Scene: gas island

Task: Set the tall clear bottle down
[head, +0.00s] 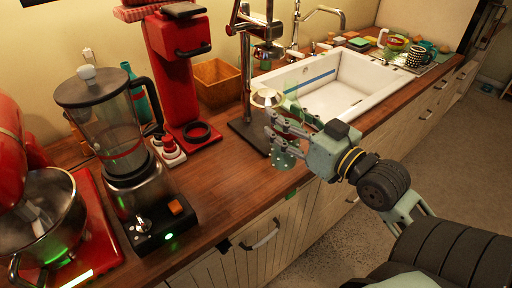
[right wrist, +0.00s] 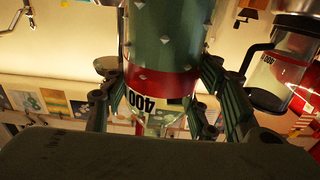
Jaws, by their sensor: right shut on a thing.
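The tall clear bottle (head: 284,158) looks greenish and see-through in the head view, near the front edge of the wooden counter (head: 245,183). My right gripper (head: 280,130) is shut around it from the right. In the right wrist view the bottle (right wrist: 165,45) fills the space between the fingers of the gripper (right wrist: 160,108), showing a red band and a label with dark digits. I cannot tell whether its base touches the counter. My left gripper is not in view.
A blender (head: 125,150) and a red stand mixer (head: 30,190) stand at the left. A red coffee machine (head: 180,75) and a metal press (head: 245,75) stand behind. The white sink (head: 375,80) is to the right. Bare counter lies between blender and bottle.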

